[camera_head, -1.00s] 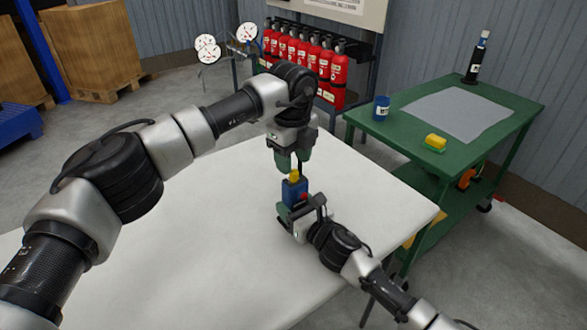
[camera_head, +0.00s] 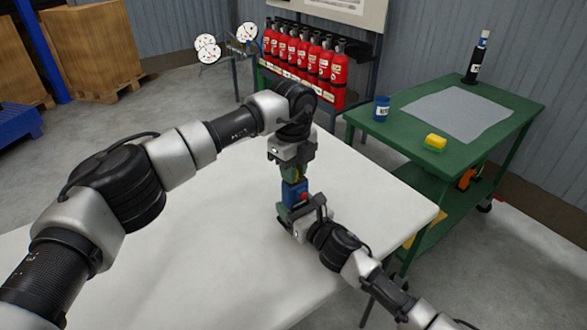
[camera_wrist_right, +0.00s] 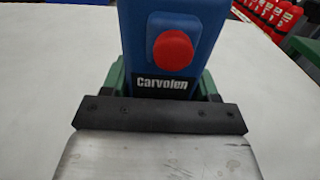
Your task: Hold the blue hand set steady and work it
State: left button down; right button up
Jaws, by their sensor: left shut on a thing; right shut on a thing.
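The blue hand set (camera_head: 295,191) stands upright above the white table, with a red button on its side. In the right wrist view the blue hand set (camera_wrist_right: 188,82) shows the label "Carvolen" under the red button (camera_wrist_right: 173,50). My right gripper (camera_head: 297,211) is shut on its lower body. My left gripper (camera_head: 291,172) comes down from above and is shut at the top of the hand set, around its yellow part, which is mostly hidden by the fingers. The red button is uncovered.
The white table (camera_head: 180,260) is otherwise clear. Red extinguishers (camera_head: 325,68) stand in a rack behind.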

pick_arm(q)
jog(key=shift+m, duration=0.3)
jog(key=m, duration=1.1)
jog(key=shift+m, duration=0.4)
jog(key=m, duration=1.1)
pick_arm(e)
jog(key=shift+d, duration=0.1)
pick_arm(q)
jog(key=shift+w+m, duration=0.1)
jog(key=shift+m, duration=0.2)
jog(key=c, duration=1)
grip_release()
